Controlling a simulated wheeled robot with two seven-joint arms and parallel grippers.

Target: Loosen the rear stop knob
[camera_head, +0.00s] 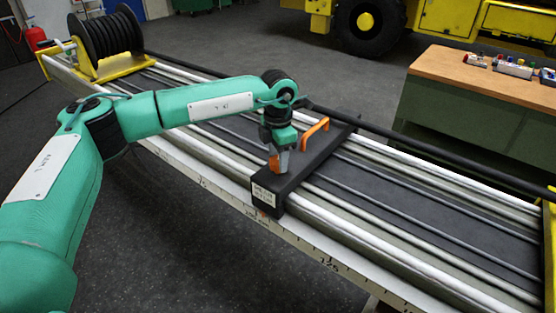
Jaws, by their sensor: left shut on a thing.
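A black stop block (312,168) lies across the rails of the long bench, with a pale label on its near end. An orange handle (315,131) stands on it towards the far side. My left gripper (277,168) points down at the near part of the block and is shut on a small orange knob (273,163). The fingers hide most of the knob, so how tight it sits cannot be told. My right gripper is not in view.
A scale strip (290,238) runs along the bench's near edge. A black hose reel (106,36) stands at its far left end. A workbench (480,85) with small items is at the right, and a yellow vehicle (450,18) is behind. The rails right of the block are clear.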

